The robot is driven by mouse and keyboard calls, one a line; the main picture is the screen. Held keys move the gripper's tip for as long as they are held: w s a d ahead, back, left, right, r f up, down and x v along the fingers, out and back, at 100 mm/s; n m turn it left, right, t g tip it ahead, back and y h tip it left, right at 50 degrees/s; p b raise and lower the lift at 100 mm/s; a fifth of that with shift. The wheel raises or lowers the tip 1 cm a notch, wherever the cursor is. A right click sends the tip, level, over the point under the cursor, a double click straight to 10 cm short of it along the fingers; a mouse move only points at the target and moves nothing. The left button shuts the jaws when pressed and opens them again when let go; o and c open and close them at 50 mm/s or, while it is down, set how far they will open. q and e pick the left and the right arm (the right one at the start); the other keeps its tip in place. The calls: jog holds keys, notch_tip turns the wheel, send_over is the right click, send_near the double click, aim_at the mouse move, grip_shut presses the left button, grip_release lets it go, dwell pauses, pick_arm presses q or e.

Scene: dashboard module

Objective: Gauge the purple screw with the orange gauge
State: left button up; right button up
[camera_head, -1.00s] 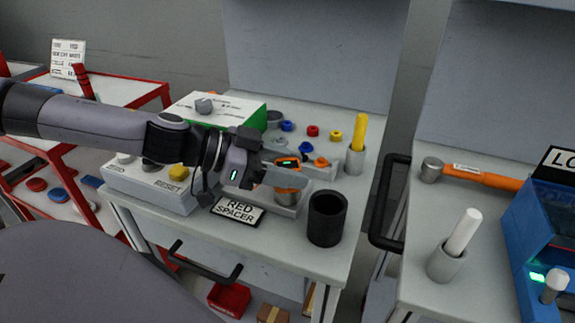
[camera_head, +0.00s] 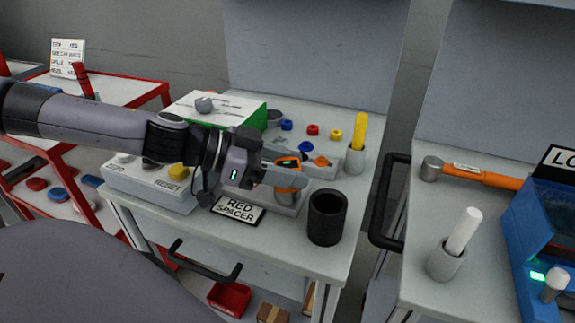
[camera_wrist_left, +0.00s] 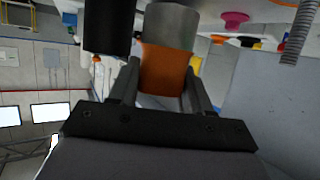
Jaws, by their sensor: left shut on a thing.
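My left gripper (camera_head: 289,176) is shut on the orange gauge (camera_head: 288,187), over the front of the grey holder on the bench. A small green display shows on the gauge's dark top. In the left wrist view the gauge (camera_wrist_left: 163,72) sits between both fingers, with a grey cylinder at its far end. I cannot tell whether the gauge touches the holder. A magenta flanged piece (camera_wrist_left: 235,18), perhaps the purple screw, shows apart from the gauge in the wrist view. I cannot pick it out in the head view. My right gripper is not in view.
A black cup (camera_head: 327,218) stands close to the right of the gripper. A grey holder with a yellow rod (camera_head: 360,133) is behind it. Blue, red and yellow small parts (camera_head: 313,130) lie farther back. A RED SPACER sign (camera_head: 238,210) lies in front.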

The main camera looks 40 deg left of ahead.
pick_arm(q)
jog(key=shift+f+b, duration=0.35)
jog(key=o, duration=1.2)
